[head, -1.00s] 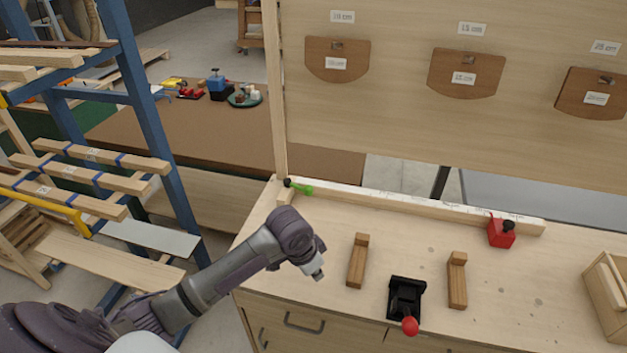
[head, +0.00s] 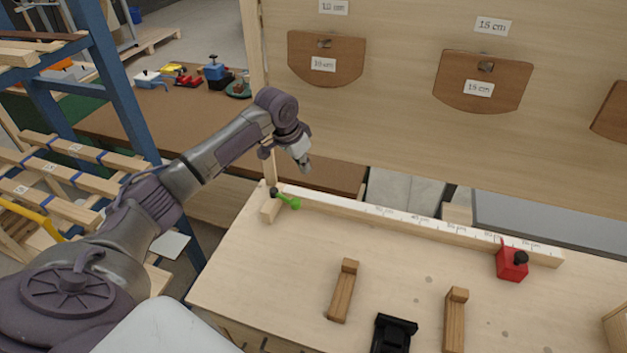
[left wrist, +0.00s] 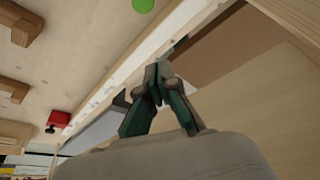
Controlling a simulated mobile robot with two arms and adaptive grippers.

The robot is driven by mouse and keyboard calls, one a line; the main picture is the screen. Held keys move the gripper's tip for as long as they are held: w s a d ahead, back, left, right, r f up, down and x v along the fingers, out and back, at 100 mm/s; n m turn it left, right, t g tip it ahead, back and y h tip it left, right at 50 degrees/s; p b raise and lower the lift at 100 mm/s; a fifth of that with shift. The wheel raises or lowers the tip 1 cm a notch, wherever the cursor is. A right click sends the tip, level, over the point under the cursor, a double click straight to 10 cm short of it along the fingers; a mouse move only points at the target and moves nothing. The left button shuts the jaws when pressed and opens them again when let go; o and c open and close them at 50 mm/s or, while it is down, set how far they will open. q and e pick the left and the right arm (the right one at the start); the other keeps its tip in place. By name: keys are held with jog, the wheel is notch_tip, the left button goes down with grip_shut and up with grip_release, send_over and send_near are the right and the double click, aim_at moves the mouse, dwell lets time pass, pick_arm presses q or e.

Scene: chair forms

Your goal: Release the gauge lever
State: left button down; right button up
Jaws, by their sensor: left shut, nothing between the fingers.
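A green lever (head: 288,201) with a round knob end and a black pivot sits at the left end of the white-marked fence (head: 400,217) on the workbench. Part of a green round knob shows at the top edge of the left wrist view (left wrist: 143,5). My left gripper (head: 304,165) is above and slightly right of the lever in the head view, apart from it. Its fingers are together and empty in the left wrist view (left wrist: 158,78). A red stop block (head: 511,265) with a black knob sits near the fence's right end. My right gripper is not in view.
Two wooden blocks (head: 343,291) (head: 455,318) and a black clamp base (head: 393,334) stand on the bench front. A board with brown templates (head: 327,58) rises behind the fence. A blue rack (head: 115,100) with timber stands left.

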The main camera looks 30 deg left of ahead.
aim_at(285, 197)
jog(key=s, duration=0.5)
pick_arm(q)
jog(key=p+x, duration=0.2)
jog(key=x, duration=0.7)
jog(key=shift+s, duration=0.2)
jog(key=s+p, duration=0.1)
jog(key=s, duration=0.1)
jog(key=s+a+p, duration=0.1)
jog(key=s+p, duration=0.1)
jog(key=shift+f, duration=0.25)
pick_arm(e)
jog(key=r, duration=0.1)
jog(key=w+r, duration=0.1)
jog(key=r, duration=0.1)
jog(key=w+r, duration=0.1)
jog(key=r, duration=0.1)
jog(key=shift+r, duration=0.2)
pick_arm(q)
jog(key=shift+w, duration=0.1)
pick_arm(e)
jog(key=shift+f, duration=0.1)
